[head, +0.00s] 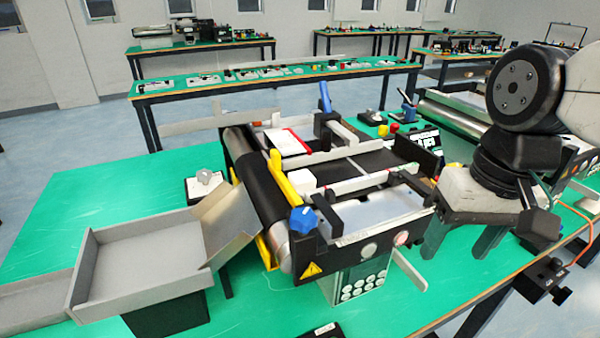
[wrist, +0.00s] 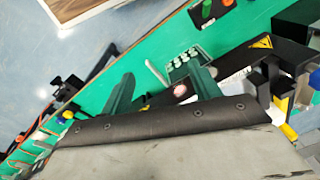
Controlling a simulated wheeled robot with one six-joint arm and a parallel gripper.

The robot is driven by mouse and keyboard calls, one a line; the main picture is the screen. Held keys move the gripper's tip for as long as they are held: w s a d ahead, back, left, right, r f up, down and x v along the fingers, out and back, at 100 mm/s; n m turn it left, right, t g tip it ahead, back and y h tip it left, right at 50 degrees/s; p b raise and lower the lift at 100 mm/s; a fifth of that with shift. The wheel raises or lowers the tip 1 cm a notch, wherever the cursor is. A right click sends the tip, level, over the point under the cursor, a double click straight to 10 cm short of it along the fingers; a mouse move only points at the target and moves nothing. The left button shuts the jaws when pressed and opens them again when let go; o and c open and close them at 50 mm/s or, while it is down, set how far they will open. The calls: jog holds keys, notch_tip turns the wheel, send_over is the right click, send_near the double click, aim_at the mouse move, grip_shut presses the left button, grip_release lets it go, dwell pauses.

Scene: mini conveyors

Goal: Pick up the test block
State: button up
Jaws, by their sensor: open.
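A small white block (head: 302,181), which looks like the test block, sits on the mini conveyor near its front left end, beside a yellow guide (head: 278,177). My gripper (head: 458,250) is right of the conveyor (head: 369,162), apart from the block, with its fingers pointing down. The fingers are spread and empty; they also show in the wrist view (wrist: 162,88) above the green table and the conveyor's control side. I cannot make out the block for sure in the wrist view.
A grey tray with a chute (head: 140,262) stands left of the conveyor's roller. A blue knob (head: 303,220) and a blue lever (head: 325,97) stick up from the conveyor. A keypad box (head: 362,282) hangs at its front. The green table (head: 75,205) is clear at the far left.

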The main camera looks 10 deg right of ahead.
aim_at(303, 175)
jog(key=w+a+m+g+y, duration=0.1)
jog(key=w+a+m+y, duration=0.1)
jog(key=w, duration=0.1)
jog(key=w+a+r+m+g+y, duration=0.1)
jog(key=w+a+m+y, duration=0.1)
jog(key=w, duration=0.1)
jog(key=w+a+r+m+g+y, duration=0.1)
jog(key=w+a+m, duration=0.1)
jog(key=w+a, duration=0.1)
jog(key=shift+w+r+m+g+y, duration=0.1)
jog(key=shift+w+m+g+y, duration=0.2)
jog(key=shift+w+m+y, duration=0.1)
jog(key=w+a+m+y, duration=0.1)
jog(key=w+m+y, duration=0.1)
jog(key=w, duration=0.2)
jog(key=w+a+m+y, duration=0.1)
jog(key=w+m+y, duration=0.1)
jog(key=w, duration=0.2)
jog(key=w+m+y, duration=0.2)
jog(key=w, duration=0.2)
jog(key=shift+w+a+r+m+g, duration=0.25)
jog(key=shift+a+r+m+g, duration=0.05)
jog(key=shift+a+r, duration=0.1)
jog(key=shift+a+f, duration=0.1)
jog(key=shift+a, duration=0.2)
jog(key=shift+x, duration=0.9)
jog(key=x, duration=0.5)
jog(key=shift+s, duration=0.45)
jog(key=c, duration=1.2)
jog(key=shift+o, duration=0.2)
